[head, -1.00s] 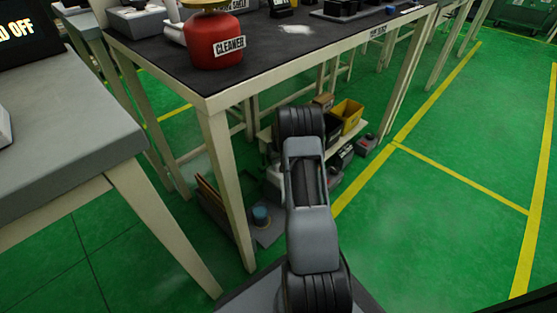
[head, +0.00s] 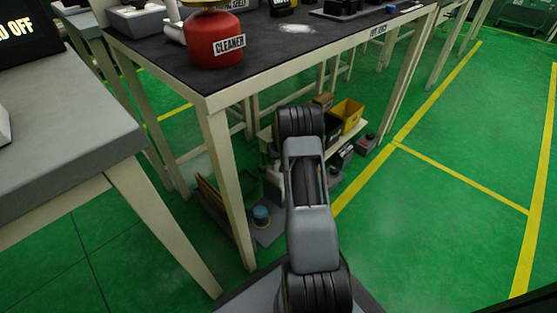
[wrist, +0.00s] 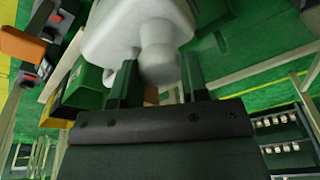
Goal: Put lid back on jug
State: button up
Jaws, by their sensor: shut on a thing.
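My gripper (wrist: 157,82) shows in the wrist view with its two dark fingers on either side of a rounded white part. That part belongs to a white jug (wrist: 122,28), whose larger body fills the top of that view, cut off by the edge. The gripper is shut on it. In the head view a bit of white (head: 273,187) shows beside my arm under the dark-topped table; the arm hides the gripper there. I cannot make out a separate lid. A small blue-topped round thing (head: 262,214) stands on a grey base near the table leg.
The dark-topped table (head: 290,60) stands over a low shelf with a yellow bin (head: 347,115) and several small items. A red cleaner container (head: 213,42) is on the tabletop. A grey table (head: 60,140) is at left. Green floor (head: 440,200) is clear at right.

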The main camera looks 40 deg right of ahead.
jog(key=o, duration=1.5)
jog(key=shift+r+p, duration=2.4)
jog(key=shift+r, duration=1.1)
jog(key=shift+c, duration=0.2)
grip_shut()
